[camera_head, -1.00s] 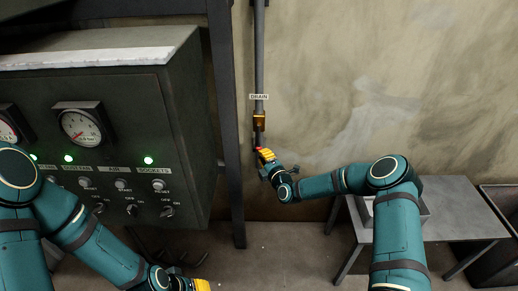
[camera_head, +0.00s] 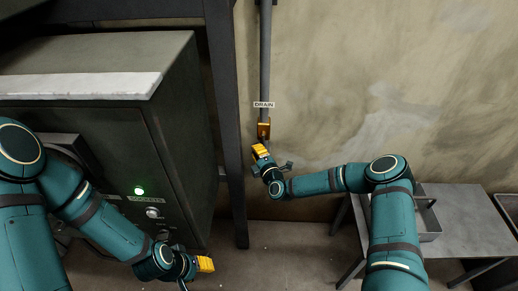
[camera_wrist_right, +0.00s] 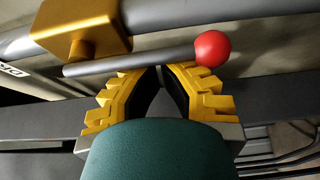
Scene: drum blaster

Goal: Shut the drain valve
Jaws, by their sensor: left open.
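The drain valve (camera_head: 264,130) has an orange-yellow body on a grey vertical pipe, under a DRAIN label (camera_head: 264,105). In the right wrist view, the valve body (camera_wrist_right: 80,28) carries a grey lever (camera_wrist_right: 130,60) ending in a red ball (camera_wrist_right: 212,48). The lever lies nearly along the pipe. My right gripper (camera_head: 260,151) is just below the valve body. In the right wrist view, its yellow fingertips (camera_wrist_right: 160,70) are together close to the lever, which crosses in front of them; contact cannot be told. My left gripper (camera_head: 206,264) is open, low beside the cabinet.
A dark control cabinet (camera_head: 182,120) with a lit green lamp (camera_head: 139,190) stands at the left, partly hidden by my left arm. A dark post (camera_head: 225,110) stands between cabinet and pipe. A grey table (camera_head: 465,215) with a metal tray (camera_head: 430,218) is at the right.

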